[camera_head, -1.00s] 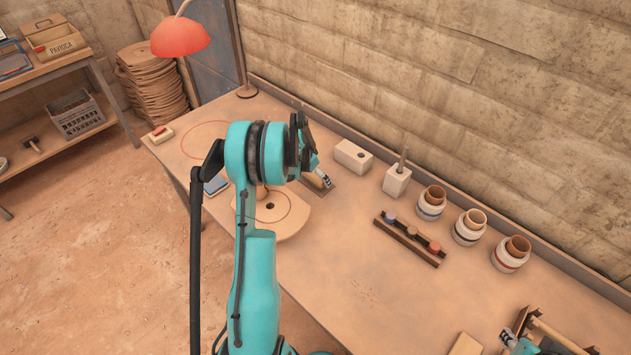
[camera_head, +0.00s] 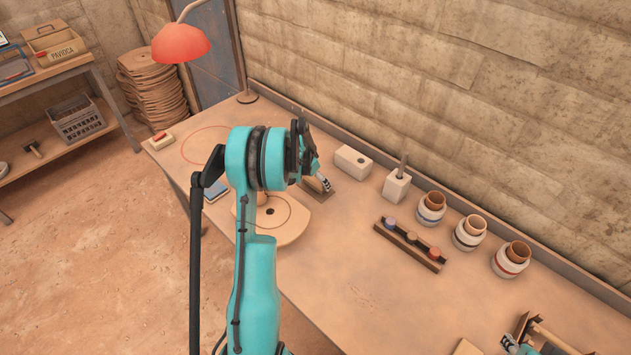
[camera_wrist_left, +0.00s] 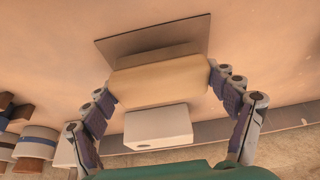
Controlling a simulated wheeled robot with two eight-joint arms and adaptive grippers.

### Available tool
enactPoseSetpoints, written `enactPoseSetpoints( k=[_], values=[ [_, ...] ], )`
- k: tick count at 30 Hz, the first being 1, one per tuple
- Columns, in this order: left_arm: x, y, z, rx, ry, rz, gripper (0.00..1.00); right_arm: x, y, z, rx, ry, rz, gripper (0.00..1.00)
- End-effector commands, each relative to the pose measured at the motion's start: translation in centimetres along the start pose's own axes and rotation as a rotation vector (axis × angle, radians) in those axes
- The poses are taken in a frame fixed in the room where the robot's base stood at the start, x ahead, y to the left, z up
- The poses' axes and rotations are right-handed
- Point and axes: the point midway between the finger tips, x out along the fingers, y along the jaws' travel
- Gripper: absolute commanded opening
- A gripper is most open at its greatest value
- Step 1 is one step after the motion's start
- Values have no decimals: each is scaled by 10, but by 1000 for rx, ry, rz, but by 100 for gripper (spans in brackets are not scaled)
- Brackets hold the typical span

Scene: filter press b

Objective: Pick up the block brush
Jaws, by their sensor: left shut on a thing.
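The block brush (camera_wrist_left: 160,82), a tan block, sits between the fingers of my left gripper (camera_head: 318,183). In the left wrist view one finger presses each end of it, so the gripper is shut on it. In the head view my arm and fingers hide most of the brush. It is over or beside a thin dark plate (camera_wrist_left: 150,38) on the bench; I cannot tell whether it touches it. My right gripper (camera_head: 528,345) is only partly in view at the bottom right, beside a wooden-handled thing.
A white block (camera_head: 353,161) and a white holder (camera_head: 397,185) stand beyond the brush. A dark rack (camera_head: 410,244) and several jars (camera_head: 470,232) stand to the right. A round-marked board (camera_head: 290,225) lies near my left arm. The bench's middle front is clear.

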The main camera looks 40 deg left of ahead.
Motion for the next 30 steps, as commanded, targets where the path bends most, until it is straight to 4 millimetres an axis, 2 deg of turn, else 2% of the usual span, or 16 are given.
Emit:
enactPoseSetpoints(
  k=[5, 12, 18, 24, 30],
  values=[
    [-30, 4, -15, 2, 0, 1, 54, -13, 0, -9, 0, 0, 0, 31],
    [-49, 54, -53, 5, 1, 1, 54, -25, 0, -18, 0, 0, 0, 31],
    [-62, 86, -78, 3, 0, 1, 54, -32, 0, -23, 0, 0, 0, 31],
    [-66, 99, -89, 1, 0, -1, 54, -35, 0, -25, 0, 0, 0, 31],
    [-66, 101, -90, -1, 0, -1, 54, -35, 0, -25, 0, 0, 0, 31]
  ],
)
